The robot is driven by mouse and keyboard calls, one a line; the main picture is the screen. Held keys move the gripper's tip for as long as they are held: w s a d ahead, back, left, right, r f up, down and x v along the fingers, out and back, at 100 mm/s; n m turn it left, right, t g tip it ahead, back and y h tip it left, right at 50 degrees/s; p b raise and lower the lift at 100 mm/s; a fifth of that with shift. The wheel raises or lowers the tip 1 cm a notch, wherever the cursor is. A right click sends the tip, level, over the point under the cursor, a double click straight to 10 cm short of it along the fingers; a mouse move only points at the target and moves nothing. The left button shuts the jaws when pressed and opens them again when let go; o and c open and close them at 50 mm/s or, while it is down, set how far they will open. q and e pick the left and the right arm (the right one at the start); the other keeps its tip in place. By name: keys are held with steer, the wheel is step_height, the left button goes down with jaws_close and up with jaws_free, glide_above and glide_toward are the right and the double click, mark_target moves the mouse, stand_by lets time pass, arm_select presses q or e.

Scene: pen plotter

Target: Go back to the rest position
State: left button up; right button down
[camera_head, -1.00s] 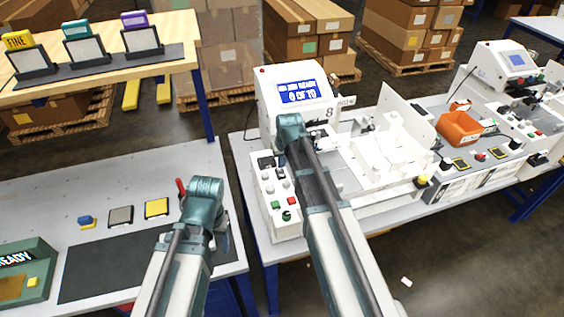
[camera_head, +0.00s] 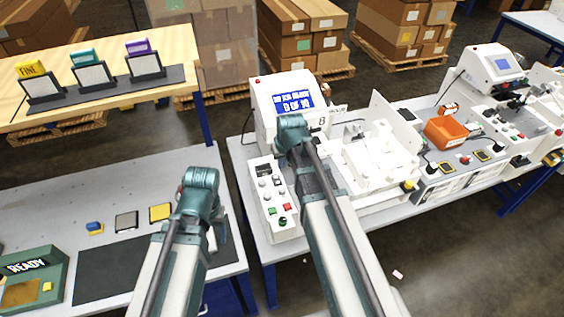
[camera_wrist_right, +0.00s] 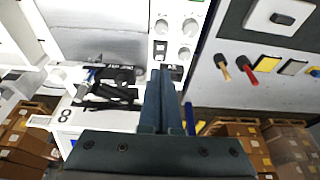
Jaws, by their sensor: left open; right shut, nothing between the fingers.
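My left gripper (camera_head: 205,190) is over the left table's right end, above the dark mat; its wrist hides most of the fingers in the head view. It is open. My right gripper (camera_head: 292,130) is in front of the plotter's display, its fingers hidden by the wrist there. In the right wrist view the right gripper's two fingers (camera_wrist_right: 166,78) are together with nothing between them. They point towards the control panel with knobs (camera_wrist_right: 180,30). The white plotter (camera_head: 268,105), marked 8, has a lit blue screen and stands on the right table.
The left table holds a green READY box (camera_head: 38,262), a dark mat (camera_head: 105,275), and yellow (camera_head: 160,212), grey and blue pads. A wooden shelf (camera_head: 110,92) behind carries three display stands. An orange bin (camera_head: 445,132) and another machine stand farther right. Boxes on pallets are at the back.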

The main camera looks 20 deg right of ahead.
steer(key=shift+f, duration=0.1)
steer(key=s+a+f+n+g+b, duration=0.1)
steer(key=s+a+f+g+b, duration=0.1)
steer(key=s+a+f+b, duration=0.5)
steer(key=s+a+f+n+g+h+b, duration=0.1)
steer(key=s+a+f+b, duration=0.5)
steer(key=s, duration=0.6)
step_height(320, 180, down, 2)
steer(key=shift+a+n+g+h+b, duration=0.3)
steer(key=shift+a+n+g+b, duration=0.1)
steer(key=shift+n+b, duration=0.3)
